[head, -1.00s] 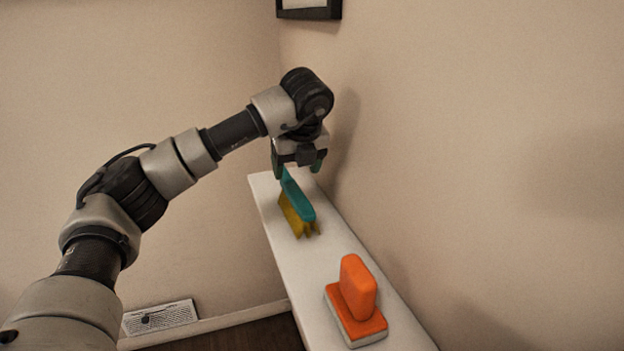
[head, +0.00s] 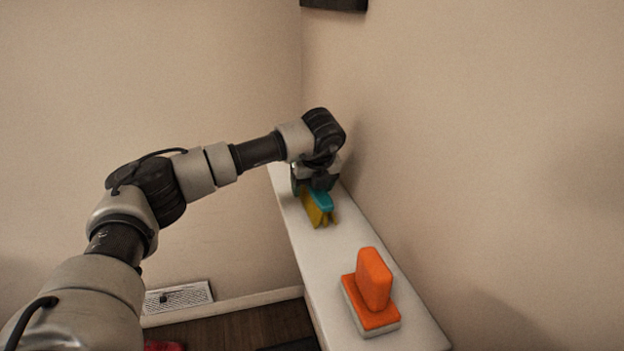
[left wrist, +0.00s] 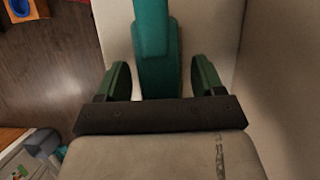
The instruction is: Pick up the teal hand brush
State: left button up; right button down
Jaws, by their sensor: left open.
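The teal hand brush (head: 320,201) rests on the white shelf (head: 336,256) near its far end, its yellow bristles (head: 317,212) facing down and to the left. My left gripper (head: 316,186) is over the handle end of the brush and partly hides it. In the left wrist view the teal handle (left wrist: 155,50) runs between the two green fingers (left wrist: 160,80), with a gap on each side. The left gripper is open. My right gripper is in neither view.
An orange scrubber with an upright orange handle (head: 374,280) stands on the near part of the shelf. The wall (head: 480,150) runs close along the shelf's right side. A vent (head: 178,297) lies low at the left, and a red object (head: 163,346) is at the bottom edge.

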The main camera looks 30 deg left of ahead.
pick_arm(q)
jog(key=c, duration=1.1)
jog(key=shift+c, duration=0.2)
jog(key=shift+r, duration=0.15)
